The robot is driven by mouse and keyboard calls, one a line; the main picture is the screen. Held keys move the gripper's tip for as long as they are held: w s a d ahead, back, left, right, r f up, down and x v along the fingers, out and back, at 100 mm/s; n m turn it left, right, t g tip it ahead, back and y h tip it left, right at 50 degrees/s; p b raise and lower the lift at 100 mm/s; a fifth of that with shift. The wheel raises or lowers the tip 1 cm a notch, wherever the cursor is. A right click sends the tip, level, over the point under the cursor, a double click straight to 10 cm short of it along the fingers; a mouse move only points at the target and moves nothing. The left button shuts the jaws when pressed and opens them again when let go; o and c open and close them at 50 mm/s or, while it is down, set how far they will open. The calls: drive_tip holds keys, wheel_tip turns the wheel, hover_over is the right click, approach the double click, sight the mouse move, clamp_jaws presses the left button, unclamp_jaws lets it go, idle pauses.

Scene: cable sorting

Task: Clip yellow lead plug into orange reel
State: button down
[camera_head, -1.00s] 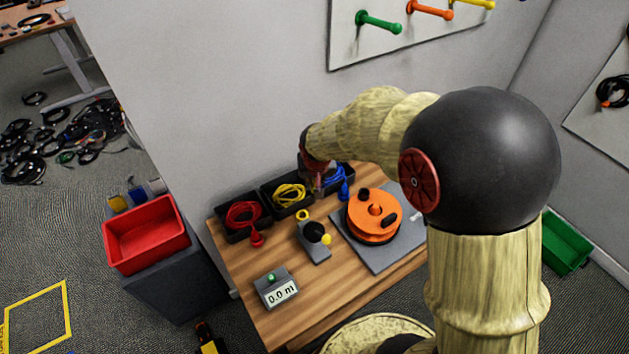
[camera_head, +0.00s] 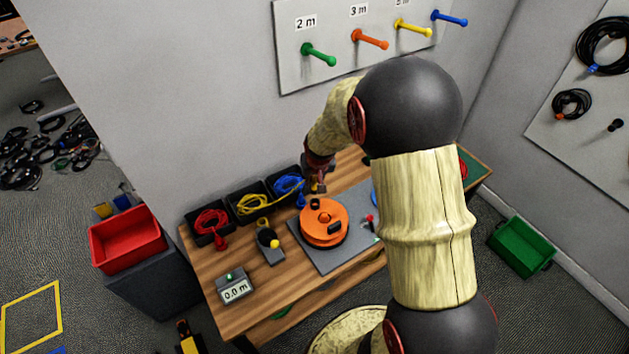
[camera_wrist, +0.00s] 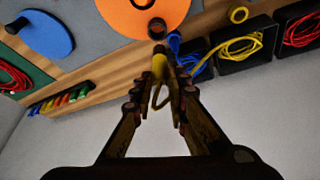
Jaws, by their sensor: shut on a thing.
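The orange reel (camera_head: 325,233) sits on a grey plate on the wooden bench, with a dark ring-shaped fitting (camera_wrist: 157,28) at its edge. My gripper (camera_head: 319,182) is just behind the reel's far edge, above the bench. In the wrist view my gripper (camera_wrist: 157,84) is shut on the yellow lead plug (camera_wrist: 158,66). The plug's dark tip points toward the fitting and appears apart from it; the exact gap is unclear. A yellow cable loop hangs between the fingers. More yellow cable (camera_head: 252,203) lies in the middle black tray.
Black trays with red cable (camera_head: 211,221) and blue cable (camera_head: 289,185) flank the yellow one. A grey device with a black wheel (camera_head: 267,238) and a 0.0 m display (camera_head: 235,289) stand left of the reel.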

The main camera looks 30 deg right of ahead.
sight(315, 194)
drive_tip(key=shift+s+d+f, duration=0.1)
drive_tip(key=shift+s+d, duration=0.1)
drive_tip(key=shift+w+a+f+b, duration=0.1)
drive_tip(key=shift+f+b, duration=0.25)
drive_tip(key=shift+f, duration=0.1)
drive_tip(key=shift+f+b, duration=2.15)
drive_tip(key=shift+f, duration=0.95)
drive_tip(key=shift+f, duration=0.15)
drive_tip(key=c, duration=1.7)
unclamp_jaws()
drive_tip(key=shift+o, duration=0.2)
